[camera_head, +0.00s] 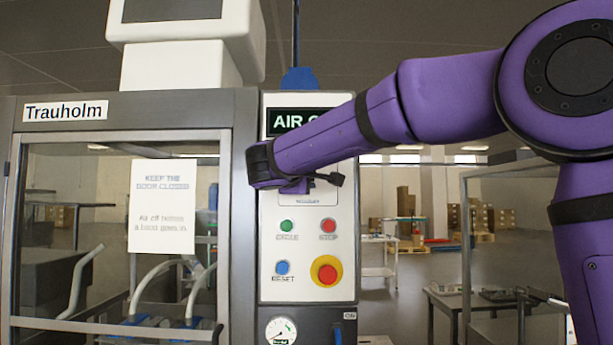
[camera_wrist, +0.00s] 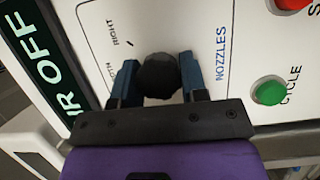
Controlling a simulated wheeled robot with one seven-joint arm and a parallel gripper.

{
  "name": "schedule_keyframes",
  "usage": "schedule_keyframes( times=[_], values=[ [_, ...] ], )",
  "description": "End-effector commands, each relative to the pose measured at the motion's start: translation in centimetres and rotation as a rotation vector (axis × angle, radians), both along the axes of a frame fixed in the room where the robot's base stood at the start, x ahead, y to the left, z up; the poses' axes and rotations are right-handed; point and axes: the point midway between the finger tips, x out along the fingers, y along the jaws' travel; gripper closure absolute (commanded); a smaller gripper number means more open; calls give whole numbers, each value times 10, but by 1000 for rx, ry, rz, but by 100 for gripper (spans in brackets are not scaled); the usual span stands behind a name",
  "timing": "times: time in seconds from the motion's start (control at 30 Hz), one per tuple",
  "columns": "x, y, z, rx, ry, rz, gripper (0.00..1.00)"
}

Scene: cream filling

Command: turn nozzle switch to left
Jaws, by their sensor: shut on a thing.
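The nozzle switch is a round black knob (camera_wrist: 157,75) on the white control panel (camera_head: 308,208). In the wrist view the word NOZZLES stands to one side of it and RIGHT, with another partly hidden label, to the other. My gripper (camera_wrist: 160,82) has a blue finger on each side of the knob and is shut on it. In the head view my gripper (camera_head: 275,170) is at the panel's upper part, and my purple arm and gripper hide the knob. Which way the knob points is hard to tell.
The panel has a green CYCLE button (camera_head: 287,226), a red STOP button (camera_head: 328,226), a blue RESET button (camera_head: 282,267) and a red-yellow emergency button (camera_head: 326,270) below. An AIR OFF display (camera_wrist: 38,65) is above. A glass-doored cabinet (camera_head: 119,101) stands left.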

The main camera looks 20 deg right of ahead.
Motion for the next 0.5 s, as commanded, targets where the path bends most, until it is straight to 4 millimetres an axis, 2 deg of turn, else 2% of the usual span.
schedule_keyframes(
  times=[0.5],
  values=[
    [0,1,-1,-30,11,2,84]
  ],
)
